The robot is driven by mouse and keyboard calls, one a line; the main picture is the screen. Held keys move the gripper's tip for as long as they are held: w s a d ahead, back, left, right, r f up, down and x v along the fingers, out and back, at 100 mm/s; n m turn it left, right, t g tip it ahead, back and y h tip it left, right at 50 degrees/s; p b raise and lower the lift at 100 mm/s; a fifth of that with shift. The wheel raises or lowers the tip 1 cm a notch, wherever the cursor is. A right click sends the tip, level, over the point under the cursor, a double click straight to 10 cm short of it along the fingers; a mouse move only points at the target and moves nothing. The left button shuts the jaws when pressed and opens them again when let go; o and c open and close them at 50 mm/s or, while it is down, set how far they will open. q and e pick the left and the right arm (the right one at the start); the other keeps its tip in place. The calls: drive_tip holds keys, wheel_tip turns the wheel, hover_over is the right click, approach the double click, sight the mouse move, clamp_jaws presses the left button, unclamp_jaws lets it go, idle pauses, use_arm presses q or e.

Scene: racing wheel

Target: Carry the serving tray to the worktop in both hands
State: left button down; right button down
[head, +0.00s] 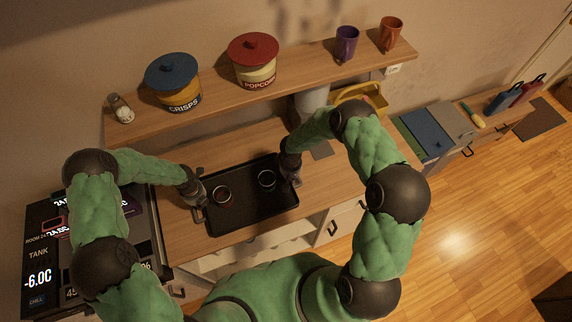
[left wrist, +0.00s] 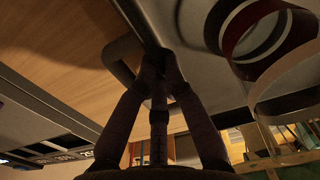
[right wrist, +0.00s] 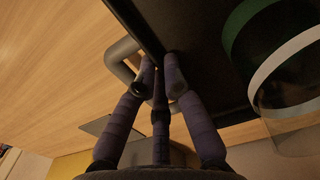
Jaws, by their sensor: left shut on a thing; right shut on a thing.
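The black serving tray (head: 247,214) is over the wooden worktop (head: 190,228); I cannot tell whether it touches the surface. Two round cup-like things stand on it, a red-rimmed one (head: 223,196) at the left and a pale-rimmed one (head: 267,180) at the right. My left gripper (head: 197,199) is at the tray's left end, and in the left wrist view its fingers (left wrist: 158,66) are closed on the tray handle. My right gripper (head: 290,174) is at the right end, and in the right wrist view its fingers (right wrist: 160,74) are closed on the other handle.
A shelf (head: 215,105) above the worktop holds a blue-lidded crisps jar (head: 174,84), a red-lidded popcorn jar (head: 253,62), a shaker (head: 121,109), a purple mug (head: 346,44) and an orange mug (head: 390,34). A yellow basket (head: 362,95) stands back right. Dark display panels (head: 45,255) are at the left.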

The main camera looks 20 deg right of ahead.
use_arm(q)
drive_tip(key=shift+f, duration=0.3)
use_arm(e)
drive_tip(key=shift+f, duration=0.3)
use_arm(q)
drive_tip(key=c, duration=1.6)
unclamp_jaws()
use_arm(e)
drive_tip(key=c, duration=1.6)
unclamp_jaws()
use_arm(q)
drive_tip(key=shift+o, duration=1.3)
use_arm(e)
drive_tip(key=shift+o, duration=1.3)
use_arm(q)
drive_tip(key=shift+r, duration=0.2)
use_arm(e)
drive_tip(key=shift+r, duration=0.2)
